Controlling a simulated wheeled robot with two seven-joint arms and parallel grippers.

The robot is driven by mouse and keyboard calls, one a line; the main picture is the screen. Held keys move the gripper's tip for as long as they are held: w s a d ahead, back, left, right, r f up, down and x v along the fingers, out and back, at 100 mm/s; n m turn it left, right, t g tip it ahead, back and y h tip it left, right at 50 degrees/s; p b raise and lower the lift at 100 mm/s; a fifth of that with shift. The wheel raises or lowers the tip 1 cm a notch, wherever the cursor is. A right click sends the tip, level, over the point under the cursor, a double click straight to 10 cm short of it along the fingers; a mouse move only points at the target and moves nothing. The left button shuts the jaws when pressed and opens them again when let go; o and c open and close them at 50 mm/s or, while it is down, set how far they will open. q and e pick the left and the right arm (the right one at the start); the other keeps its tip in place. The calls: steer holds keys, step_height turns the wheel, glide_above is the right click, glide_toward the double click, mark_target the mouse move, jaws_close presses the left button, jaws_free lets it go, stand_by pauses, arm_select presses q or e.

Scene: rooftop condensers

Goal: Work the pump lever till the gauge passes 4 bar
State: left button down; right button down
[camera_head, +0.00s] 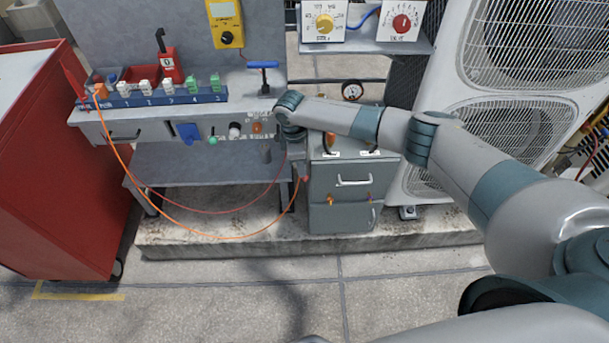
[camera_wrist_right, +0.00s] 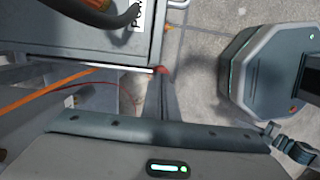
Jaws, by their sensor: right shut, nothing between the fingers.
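A grey cabinet (camera_head: 345,180) stands right of the bench, with an orange-red grip (camera_head: 330,140) and white labels on top. In the right wrist view a dark curved handle (camera_wrist_right: 112,18) passes over a partly cut-off label; I cannot tell surely that it is the pump lever. A round gauge (camera_head: 352,90) stands behind the cabinet; its needle is too small to read. My right gripper (camera_head: 296,158) is shut and empty, pointing down beside the cabinet's left side, apart from the grip. My arm hides part of the cabinet top. My left gripper is out of view.
The bench holds a blue T-handle (camera_head: 262,65) and a blue terminal strip (camera_head: 150,97). An orange cable (camera_head: 215,237) loops low before the bench. A red cabinet (camera_head: 45,170) stands left, a fan unit (camera_head: 515,130) right. The paved floor in front is clear.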

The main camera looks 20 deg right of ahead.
steer(key=shift+f, duration=0.1)
steer(key=shift+f+b, duration=1.15)
steer(key=shift+f, duration=1.05)
steer(key=a, duration=0.2)
steer(key=a+r, duration=0.1)
steer(key=shift+w+p, duration=0.35)
steer(key=shift+w, duration=0.05)
